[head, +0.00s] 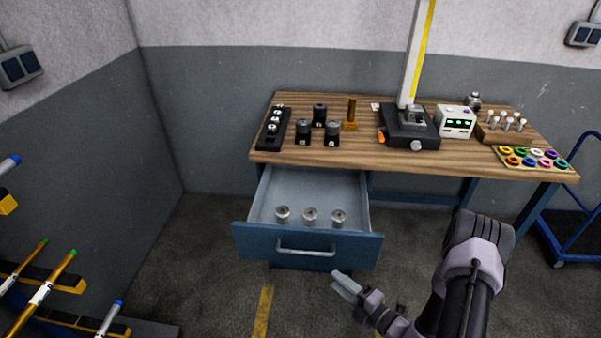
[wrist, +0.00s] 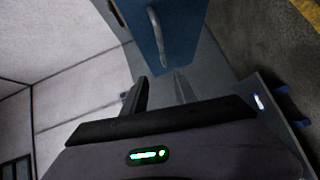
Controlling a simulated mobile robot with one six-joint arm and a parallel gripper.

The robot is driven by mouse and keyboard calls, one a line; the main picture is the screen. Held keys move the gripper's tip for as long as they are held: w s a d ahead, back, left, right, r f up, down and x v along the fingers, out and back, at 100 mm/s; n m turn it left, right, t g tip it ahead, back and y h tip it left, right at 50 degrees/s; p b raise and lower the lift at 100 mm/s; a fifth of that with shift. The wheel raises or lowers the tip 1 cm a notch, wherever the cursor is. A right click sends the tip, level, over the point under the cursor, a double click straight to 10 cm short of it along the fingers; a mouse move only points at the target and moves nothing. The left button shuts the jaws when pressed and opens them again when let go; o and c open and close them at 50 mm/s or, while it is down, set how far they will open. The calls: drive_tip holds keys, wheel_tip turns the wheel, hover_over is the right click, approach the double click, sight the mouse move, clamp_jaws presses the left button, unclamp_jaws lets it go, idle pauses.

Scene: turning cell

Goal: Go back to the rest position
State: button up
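My gripper (head: 344,286) hangs in front of the workbench, just below and in front of the open drawer's front panel in the head view. In the wrist view my gripper (wrist: 160,76) shows two fingers apart with nothing between them. The blue drawer (head: 255,243) is pulled out, and its handle (head: 306,250) is apart from my fingers. The drawer front (wrist: 172,50) and its handle also show at the top of the wrist view. Three round metal pieces (head: 311,215) stand in the drawer.
The wooden workbench (head: 375,158) holds black holders (head: 303,133), a measuring stand (head: 410,125), a white display box (head: 456,121) and coloured rings (head: 536,159). A rack with rods (head: 40,291) stands at left, a blue cart (head: 572,243) at right. Floor in front of the drawer is mostly clear.

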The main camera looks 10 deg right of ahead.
drive_tip(key=s+a+r+n+g+y+b, duration=0.1)
drive_tip(key=s+a+r+n+g+y, duration=0.2)
drive_tip(key=a+r+n+g, duration=0.6)
drive_tip(key=s+a+r+n+g+y, duration=0.25)
drive_tip(key=a+r+n, duration=0.25)
drive_tip(key=r+n, duration=0.8)
drive_tip(key=s+d+r+n+t+h+b, duration=0.1)
drive_tip(key=s+r+n+h, duration=0.4)
drive_tip(key=n, duration=0.6)
drive_tip(key=s+d+r+n+t+h+b, duration=0.1)
drive_tip(key=s+d+r+n+t+h, duration=0.1)
drive_tip(key=s+r+n+h, duration=0.3)
drive_tip(key=s+n+h, duration=0.1)
drive_tip(key=s+n, duration=0.2)
drive_tip(key=n, duration=0.4)
drive_tip(key=shift+r, duration=0.15)
drive_tip(key=shift+h, duration=0.25)
